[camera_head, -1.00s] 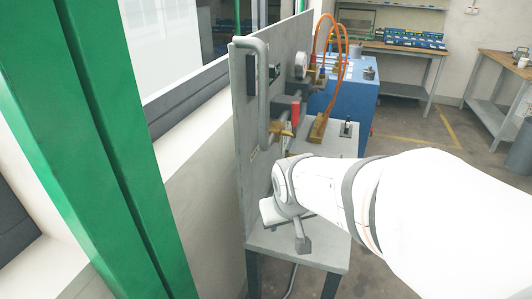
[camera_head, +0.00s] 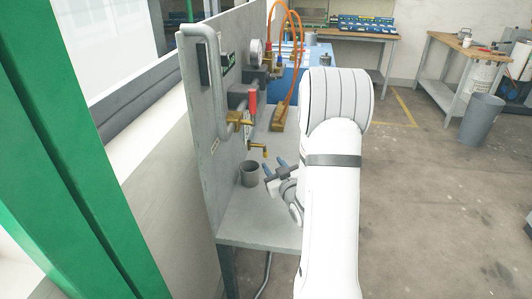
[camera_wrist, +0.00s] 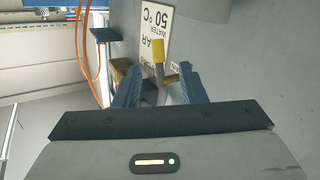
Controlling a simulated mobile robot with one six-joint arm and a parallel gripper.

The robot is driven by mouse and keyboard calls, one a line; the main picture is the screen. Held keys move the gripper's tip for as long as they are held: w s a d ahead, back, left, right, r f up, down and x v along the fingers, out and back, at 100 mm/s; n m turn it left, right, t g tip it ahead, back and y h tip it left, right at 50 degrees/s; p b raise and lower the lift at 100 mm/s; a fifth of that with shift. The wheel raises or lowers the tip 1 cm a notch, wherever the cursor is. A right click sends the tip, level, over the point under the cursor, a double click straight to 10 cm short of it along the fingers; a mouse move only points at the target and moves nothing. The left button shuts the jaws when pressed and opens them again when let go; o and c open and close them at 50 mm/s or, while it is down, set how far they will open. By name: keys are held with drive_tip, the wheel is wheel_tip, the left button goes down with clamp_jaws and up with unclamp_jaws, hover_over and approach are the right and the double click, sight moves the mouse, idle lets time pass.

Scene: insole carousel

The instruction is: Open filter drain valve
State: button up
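A small brass drain valve (camera_head: 259,149) sticks out from the grey panel, below a brass fitting (camera_head: 238,118) and a red upright handle (camera_head: 252,101). My gripper (camera_head: 274,167) is just below and right of the drain valve, its blue-tipped fingers apart and empty. In the wrist view my gripper (camera_wrist: 156,72) is also open. A yellow-brass piece (camera_wrist: 158,50) with a grey lower part appears in line with the finger gap; I cannot tell whether it is touched or only beyond the fingers.
A grey cup (camera_head: 249,175) stands on the bench (camera_head: 245,225) left of my gripper. The grey panel (camera_head: 205,150) rises close on the left. Orange hoses (camera_head: 291,45) loop behind. A label plate (camera_wrist: 153,24) appears upside down in the wrist view.

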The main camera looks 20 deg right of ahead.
sight(266, 154)
drive_tip(key=w, duration=0.2)
drive_tip(key=w+p, duration=0.1)
drive_tip(key=w, duration=0.4)
drive_tip(key=shift+w+d+p, duration=0.25)
drive_tip(key=shift+w+p, duration=0.05)
drive_tip(key=shift+c, duration=0.4)
clamp_jaws()
